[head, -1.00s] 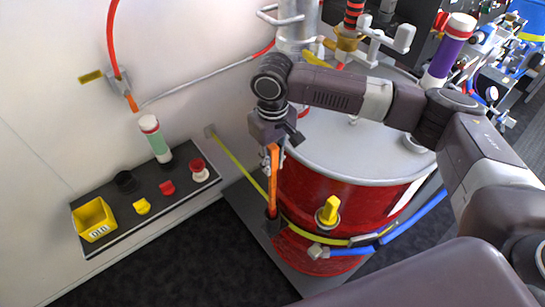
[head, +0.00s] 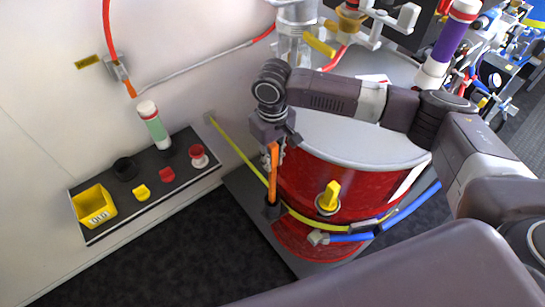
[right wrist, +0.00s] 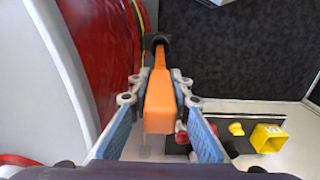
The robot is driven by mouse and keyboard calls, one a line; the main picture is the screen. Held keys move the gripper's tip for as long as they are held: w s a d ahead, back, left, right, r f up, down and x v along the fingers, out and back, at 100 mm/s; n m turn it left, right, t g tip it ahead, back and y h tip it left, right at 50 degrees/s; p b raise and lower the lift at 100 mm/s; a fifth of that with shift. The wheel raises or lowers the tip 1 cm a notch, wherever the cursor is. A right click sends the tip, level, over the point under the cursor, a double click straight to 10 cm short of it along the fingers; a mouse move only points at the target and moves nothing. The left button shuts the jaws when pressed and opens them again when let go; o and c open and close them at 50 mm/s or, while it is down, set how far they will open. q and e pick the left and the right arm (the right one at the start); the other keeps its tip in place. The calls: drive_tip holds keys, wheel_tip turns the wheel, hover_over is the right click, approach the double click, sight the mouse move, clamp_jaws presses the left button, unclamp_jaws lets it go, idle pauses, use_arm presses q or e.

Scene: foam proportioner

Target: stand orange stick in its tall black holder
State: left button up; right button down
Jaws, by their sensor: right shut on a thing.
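The orange stick (head: 273,172) hangs upright below my right gripper (head: 272,150), whose fingers are shut on its upper part. The tall black holder (head: 271,208) stands at the left side of the red drum, and the stick's lower end meets its mouth in the head view. In the right wrist view, the orange stick (right wrist: 160,100) runs between the fingers of the gripper (right wrist: 160,88) towards the dark round holder (right wrist: 157,40). How deep the stick sits in the holder cannot be told. My left gripper is not in view.
The red drum (head: 305,190) with its grey lid stands right beside the holder. A yellow valve knob (head: 329,197) and yellow and blue hoses (head: 352,238) are on its front. A black shelf (head: 150,190) with a yellow bin (head: 93,206) is at the left. Dark floor lies between.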

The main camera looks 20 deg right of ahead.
drive_tip(key=c, duration=1.7)
unclamp_jaws()
wheel_tip(320, 180, up, 12)
